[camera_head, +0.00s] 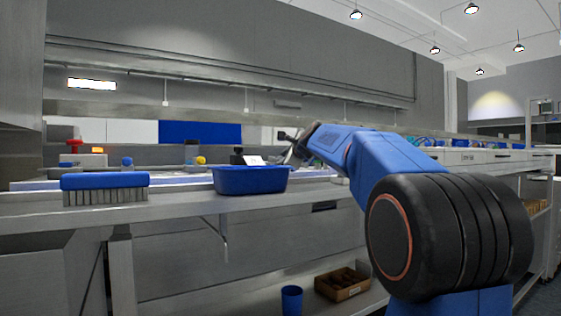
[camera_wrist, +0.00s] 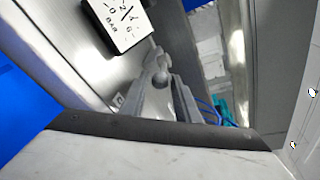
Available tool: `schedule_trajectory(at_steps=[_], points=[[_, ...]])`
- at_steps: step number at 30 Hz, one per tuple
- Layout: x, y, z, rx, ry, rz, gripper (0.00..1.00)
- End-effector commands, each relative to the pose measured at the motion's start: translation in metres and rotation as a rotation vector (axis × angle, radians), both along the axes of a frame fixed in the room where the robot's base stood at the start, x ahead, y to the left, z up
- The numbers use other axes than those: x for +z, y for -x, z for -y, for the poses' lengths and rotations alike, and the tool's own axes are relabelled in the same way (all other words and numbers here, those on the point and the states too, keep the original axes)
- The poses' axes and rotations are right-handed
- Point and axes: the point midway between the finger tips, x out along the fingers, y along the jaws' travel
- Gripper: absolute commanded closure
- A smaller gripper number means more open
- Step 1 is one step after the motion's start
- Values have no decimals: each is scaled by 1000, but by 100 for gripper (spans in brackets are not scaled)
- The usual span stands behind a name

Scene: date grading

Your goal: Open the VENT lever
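My gripper (camera_head: 292,143) reaches over the bench behind the blue bin. In the wrist view its two grey fingers (camera_wrist: 162,88) stand on either side of a small grey ball-ended piece (camera_wrist: 161,79). I cannot tell whether they touch it. No VENT label is readable, so I cannot tell whether this piece is the VENT lever. A dark box with a white gauge face (camera_wrist: 122,22) marked BAR is just beyond the fingers, up and left. The white face also shows in the head view (camera_head: 254,160), left of my gripper.
A blue bin (camera_head: 250,181) and a blue-backed brush (camera_head: 105,188) are on the bench's front edge (camera_head: 180,205). Red (camera_head: 75,145), orange (camera_head: 97,150) and yellow (camera_head: 201,160) knobs stand behind. A brown box (camera_head: 342,284) and a blue cup (camera_head: 291,300) are on the lower shelf.

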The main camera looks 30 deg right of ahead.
Motion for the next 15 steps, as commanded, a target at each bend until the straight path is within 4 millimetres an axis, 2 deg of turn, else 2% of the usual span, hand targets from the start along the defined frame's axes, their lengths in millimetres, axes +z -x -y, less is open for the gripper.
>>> schedule_trajectory(at_steps=[6,15], points=[[-5,-20,2,0,-1,-1,71],[-5,-23,3,0,-1,0,71]])
